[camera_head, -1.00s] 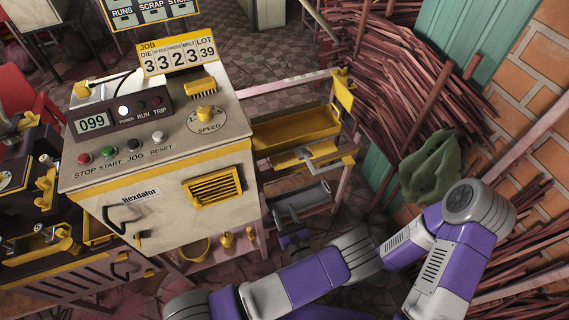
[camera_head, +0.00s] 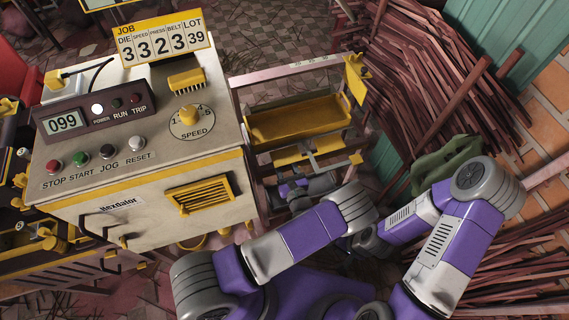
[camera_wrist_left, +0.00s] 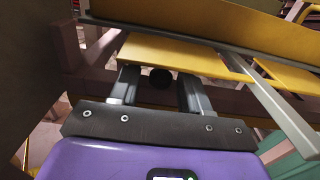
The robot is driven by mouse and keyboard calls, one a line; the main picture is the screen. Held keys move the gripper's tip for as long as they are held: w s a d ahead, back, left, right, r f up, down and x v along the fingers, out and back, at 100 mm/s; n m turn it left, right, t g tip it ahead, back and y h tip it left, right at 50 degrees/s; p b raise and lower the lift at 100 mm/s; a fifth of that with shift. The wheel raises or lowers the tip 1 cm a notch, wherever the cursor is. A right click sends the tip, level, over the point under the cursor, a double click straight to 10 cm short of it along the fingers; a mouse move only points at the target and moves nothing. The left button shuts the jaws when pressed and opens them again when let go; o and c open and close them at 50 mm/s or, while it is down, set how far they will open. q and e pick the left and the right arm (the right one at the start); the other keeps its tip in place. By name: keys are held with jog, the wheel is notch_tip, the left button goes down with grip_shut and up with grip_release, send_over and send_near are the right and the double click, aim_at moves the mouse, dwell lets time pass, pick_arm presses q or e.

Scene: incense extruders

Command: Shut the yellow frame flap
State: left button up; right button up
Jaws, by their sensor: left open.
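A yellow flap (camera_head: 290,156) shows at the front of the metal frame, below a yellow tray (camera_head: 298,122). A short grey bar crosses it. I cannot tell its exact angle. In the left wrist view a yellow panel (camera_wrist_left: 175,56) lies just beyond my left gripper (camera_wrist_left: 160,92), with a long grey bar above it. The left fingers are apart with nothing clearly held between them; whether they touch the panel is unclear. In the head view a purple-and-grey wrist is partly hidden under the flap. My right arm is at the right; its fingertips cannot be made out.
The cream machine cabinet (camera_head: 130,160) with buttons and a dial stands close left of the frame. A small yellow plate (camera_head: 355,80) sticks up at the frame's far right corner. Stacked rods (camera_head: 430,80) and a green cloth (camera_head: 447,163) lie to the right.

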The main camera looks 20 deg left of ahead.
pick_arm(q)
jog(key=shift+w+a, duration=0.2)
jog(key=shift+w, duration=0.1)
